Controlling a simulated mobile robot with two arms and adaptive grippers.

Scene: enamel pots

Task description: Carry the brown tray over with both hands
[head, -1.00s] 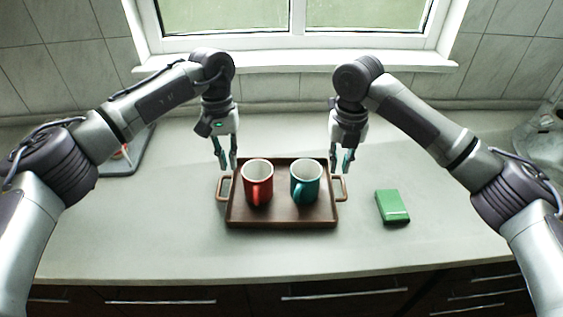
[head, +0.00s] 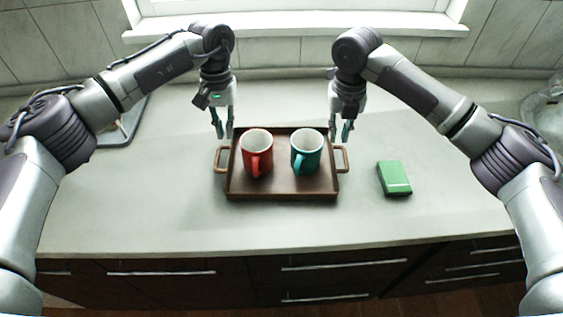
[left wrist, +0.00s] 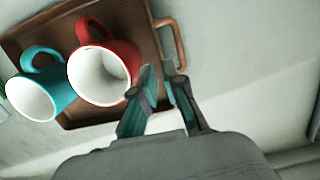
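The brown tray (head: 282,194) lies flat on the counter, with a loop handle at its left (head: 221,160) and right (head: 346,160) ends. A red mug (head: 256,156) and a teal mug (head: 305,154) stand upright in it. My left gripper (head: 223,136) is open and empty near the left handle, towards the window. My right gripper (head: 339,140) is open and empty near the right handle, also towards the window.
A green box (head: 394,178) lies on the counter right of the tray. A grey board (head: 125,122) is at the back left, partly behind my left arm. A glassy object (head: 545,115) stands at the far right. The counter in front of the tray is clear.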

